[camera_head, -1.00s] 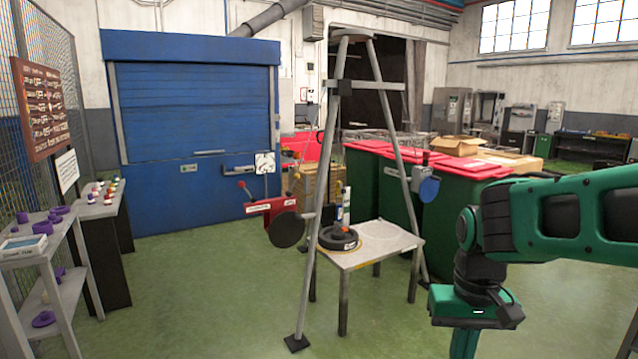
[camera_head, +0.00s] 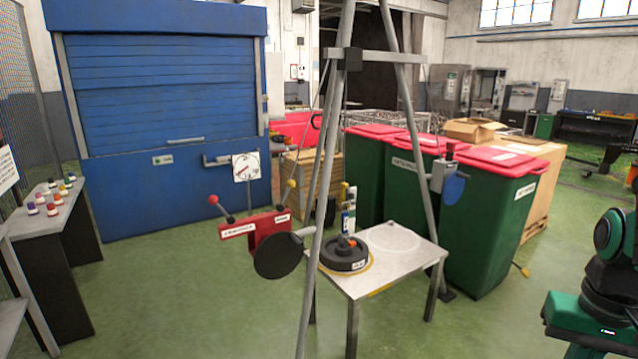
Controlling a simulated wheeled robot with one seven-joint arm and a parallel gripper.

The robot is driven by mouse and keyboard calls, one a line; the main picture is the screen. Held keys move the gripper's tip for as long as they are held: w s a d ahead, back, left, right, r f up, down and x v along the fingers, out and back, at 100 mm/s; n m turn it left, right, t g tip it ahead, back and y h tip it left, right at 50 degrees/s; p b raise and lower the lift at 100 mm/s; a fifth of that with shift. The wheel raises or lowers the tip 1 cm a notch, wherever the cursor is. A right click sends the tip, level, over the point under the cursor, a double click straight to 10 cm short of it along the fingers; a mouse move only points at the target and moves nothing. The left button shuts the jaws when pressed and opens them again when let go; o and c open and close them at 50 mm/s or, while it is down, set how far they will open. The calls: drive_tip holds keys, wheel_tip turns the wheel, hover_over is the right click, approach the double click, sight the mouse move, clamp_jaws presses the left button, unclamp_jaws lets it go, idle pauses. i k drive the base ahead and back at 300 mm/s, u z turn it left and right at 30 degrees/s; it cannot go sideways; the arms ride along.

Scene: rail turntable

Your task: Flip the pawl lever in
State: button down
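A red mechanism (camera_head: 265,232) with white labels is mounted at the tripod frame, with a dark round disc (camera_head: 278,256) at its front. A lever with a red ball knob (camera_head: 213,200) sticks up and left from its left end. The labels are too small to read, so I cannot tell which one is the pawl lever. My green arm shows at the right edge, well away from the mechanism. My gripper is not visible.
Green bins (camera_head: 490,225) stand behind at right. A bench (camera_head: 60,240) is at left. The green floor (camera_head: 190,300) in front is clear.

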sight(290, 183)
drive_tip(key=u, duration=0.3)
drive_tip(key=i, duration=1.15)
drive_tip(key=u, duration=0.55)
